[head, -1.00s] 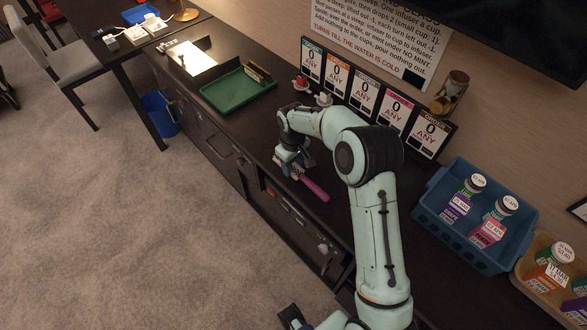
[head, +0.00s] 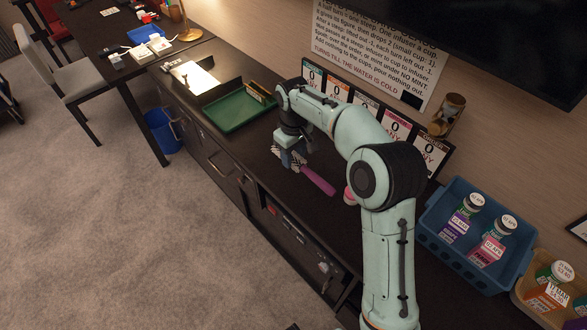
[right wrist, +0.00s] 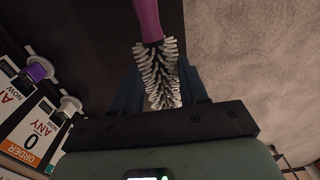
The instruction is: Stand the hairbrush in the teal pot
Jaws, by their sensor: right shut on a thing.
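The hairbrush has a purple handle (head: 318,181) and a head of white bristles (right wrist: 160,72). My right gripper (head: 289,152) is shut on the bristled head, with one finger on each side of it in the right wrist view. The handle sticks out past the fingers, toward the lower right in the head view. The brush lies slantwise, over the dark counter; I cannot tell its exact height. I cannot make out the teal pot in either view. My left gripper is not in view.
A green tray (head: 233,116) lies on the counter (head: 255,150) beyond the gripper. Order cards (head: 395,127) stand along the wall, partly behind my right arm. A blue crate (head: 431,238) of bottles is at right. A desk (head: 100,40) stands at upper left.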

